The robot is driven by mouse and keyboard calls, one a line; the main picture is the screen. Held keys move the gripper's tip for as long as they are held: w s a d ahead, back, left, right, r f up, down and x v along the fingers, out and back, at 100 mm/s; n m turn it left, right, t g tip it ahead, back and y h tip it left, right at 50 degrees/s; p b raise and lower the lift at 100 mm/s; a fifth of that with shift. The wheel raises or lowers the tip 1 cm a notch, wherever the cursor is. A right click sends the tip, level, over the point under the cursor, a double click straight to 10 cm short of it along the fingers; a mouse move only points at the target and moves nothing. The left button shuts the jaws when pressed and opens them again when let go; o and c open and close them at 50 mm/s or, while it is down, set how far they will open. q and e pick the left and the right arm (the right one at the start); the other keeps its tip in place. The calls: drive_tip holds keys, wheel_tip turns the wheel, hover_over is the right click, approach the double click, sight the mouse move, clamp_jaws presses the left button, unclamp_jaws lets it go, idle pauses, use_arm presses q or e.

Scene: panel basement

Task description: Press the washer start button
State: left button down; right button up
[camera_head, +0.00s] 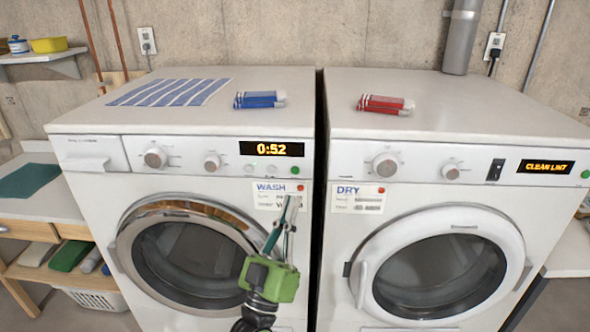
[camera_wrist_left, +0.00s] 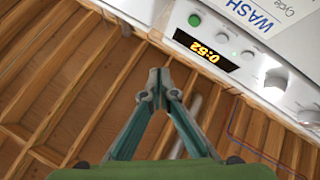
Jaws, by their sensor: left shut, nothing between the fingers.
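The washer (camera_head: 95,205) stands at left, with a WASH label (camera_head: 268,190). Its panel display (camera_head: 272,149) reads 0:52. A small green button (camera_head: 295,170) sits below the display's right end; in the left wrist view the green button (camera_wrist_left: 195,20) shows beside the upside-down display (camera_wrist_left: 207,50). Two pale buttons sit beside it. My left gripper (camera_head: 291,203) is shut and empty, pointing up in front of the washer's front, below the button and overlapping the label. In the wrist view its closed tips (camera_wrist_left: 158,78) are apart from the panel in the picture. My right gripper is out of view.
A dryer (camera_head: 340,260) stands close at right, showing CLEAN LINT. A striped cloth (camera_head: 170,92) and a blue item (camera_head: 258,100) lie on the washer; a red item (camera_head: 385,104) lies on the dryer. Both round doors look shut. A wooden bench (camera_head: 30,208) stands at left.

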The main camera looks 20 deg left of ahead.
sight(295, 170)
use_arm(q)
drive_tip(key=shift+r+y, duration=0.25)
drive_tip(key=shift+y, duration=0.05)
drive_tip(key=shift+w+a+b, duration=0.35)
drive_tip(key=shift+w+b, duration=0.3)
drive_tip(key=shift+w, duration=0.75)
drive_tip(key=shift+w+a+b, duration=0.4)
drive_tip(key=shift+w+b, duration=0.3)
drive_tip(key=shift+w, duration=0.75)
drive_tip(key=shift+w+a+b, duration=0.35)
drive_tip(key=shift+w+b, duration=0.3)
drive_tip(key=shift+w, duration=0.75)
drive_tip(key=shift+w, duration=0.15)
drive_tip(key=shift+w+a, duration=0.1)
drive_tip(key=shift+w, duration=0.15)
